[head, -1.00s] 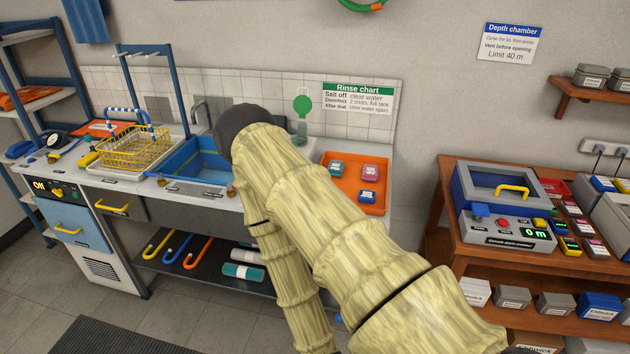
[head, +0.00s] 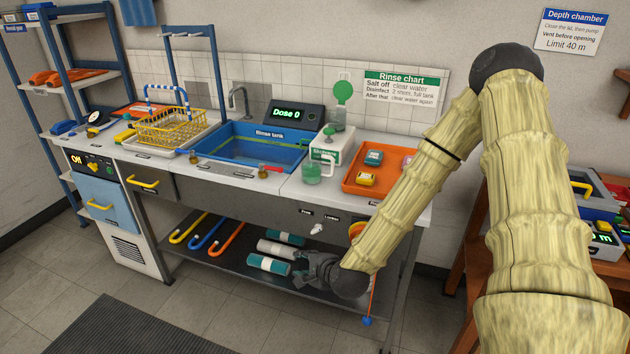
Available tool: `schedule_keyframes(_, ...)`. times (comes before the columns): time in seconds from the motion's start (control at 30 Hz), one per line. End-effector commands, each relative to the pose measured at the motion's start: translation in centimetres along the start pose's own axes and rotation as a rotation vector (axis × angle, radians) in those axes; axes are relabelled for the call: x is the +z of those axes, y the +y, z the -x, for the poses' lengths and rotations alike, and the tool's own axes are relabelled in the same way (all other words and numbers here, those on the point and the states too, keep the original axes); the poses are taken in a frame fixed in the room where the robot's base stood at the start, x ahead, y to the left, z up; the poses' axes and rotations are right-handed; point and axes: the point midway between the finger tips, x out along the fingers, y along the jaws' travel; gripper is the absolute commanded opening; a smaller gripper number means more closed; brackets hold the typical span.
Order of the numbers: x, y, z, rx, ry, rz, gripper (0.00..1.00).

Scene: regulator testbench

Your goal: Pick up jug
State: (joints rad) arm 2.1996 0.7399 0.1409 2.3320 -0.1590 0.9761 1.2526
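My gripper (head: 301,271) is dark grey and hangs low in front of the counter, by the right part of the lower shelf. It is well below the jug and apart from it. Its fingers point left and are too small and dark to tell whether they are open. I see nothing clearly held in it.
A blue rinse tank (head: 250,146) lies left of the jug, and an orange tray (head: 352,184) with small coloured devices lies right of it. Teal and white cylinders (head: 268,265) lie on the lower shelf (head: 225,262) near my gripper. The counter's front edge is above my gripper.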

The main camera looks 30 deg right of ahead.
Motion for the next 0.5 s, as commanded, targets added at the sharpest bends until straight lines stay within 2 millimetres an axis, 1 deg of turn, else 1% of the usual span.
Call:
schedule_keyframes(0.03, -0.7, -1.5, -0.7, -0.054, -0.004, -0.088, 0.36)
schedule_keyframes(0.23, -2.7, -8.3, -0.9, -0.251, -0.052, -0.453, 0.36)
schedule_keyframes(0.3, -3.7, -10.7, -0.7, -0.319, -0.08, -0.58, 0.36)
schedule_keyframes(0.5, -6.6, -16.5, 0.7, -0.497, -0.187, -0.927, 0.36)
